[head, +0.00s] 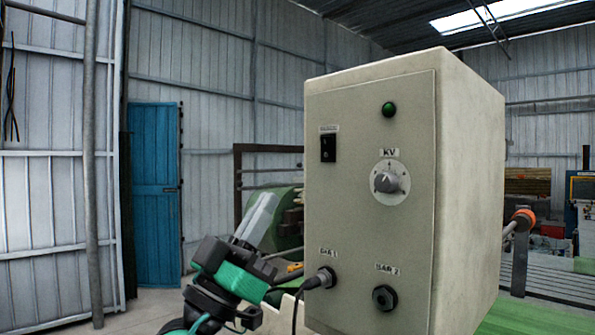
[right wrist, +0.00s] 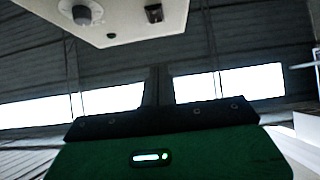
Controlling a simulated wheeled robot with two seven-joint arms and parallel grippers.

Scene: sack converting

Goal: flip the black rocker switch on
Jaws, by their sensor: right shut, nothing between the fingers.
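The black rocker switch (head: 327,148) sits at the upper left of the front panel of a beige control box (head: 470,150), under a small label. It also shows in the right wrist view (right wrist: 153,13), near the top edge. My right gripper (head: 263,208) is left of the box and below the switch in the head view, its fingers pointing up. It is shut and empty, apart from the switch. In the right wrist view its dark fingers (right wrist: 157,85) stand together below the panel. My left gripper is in neither view.
The panel carries a green lamp (head: 389,109), a KV knob (head: 386,181), a plugged cable connector (head: 326,278) at BAR 1 and an empty socket (head: 384,298) at BAR 2. The black cable hangs near my right gripper.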

